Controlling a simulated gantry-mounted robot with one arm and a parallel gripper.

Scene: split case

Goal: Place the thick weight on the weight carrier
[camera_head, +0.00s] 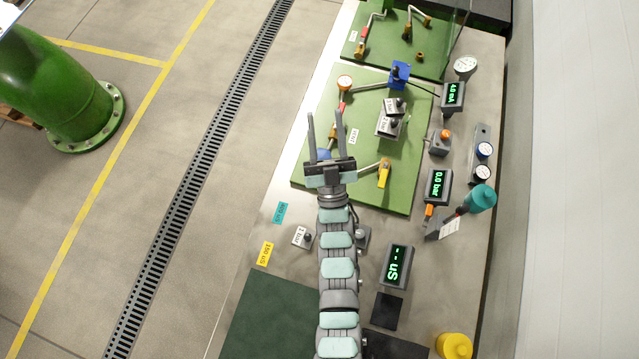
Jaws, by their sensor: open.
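My gripper (324,116) is open and empty, its two fingers pointing up the picture over the left part of the green board. To its right on the board stand two grey blocks with white labels and dark knobs, an upper block (396,106) and a lower block (388,127), close together. A smaller grey labelled block (302,237) lies on the bench left of my arm, behind the gripper. The labels are too small to read surely. I cannot tell which block is the thick weight, nor make out the weight carrier.
Digital displays (438,186) and a teal bottle (482,198) line the bench's right side. A dark green mat (265,315) lies clear at lower left.

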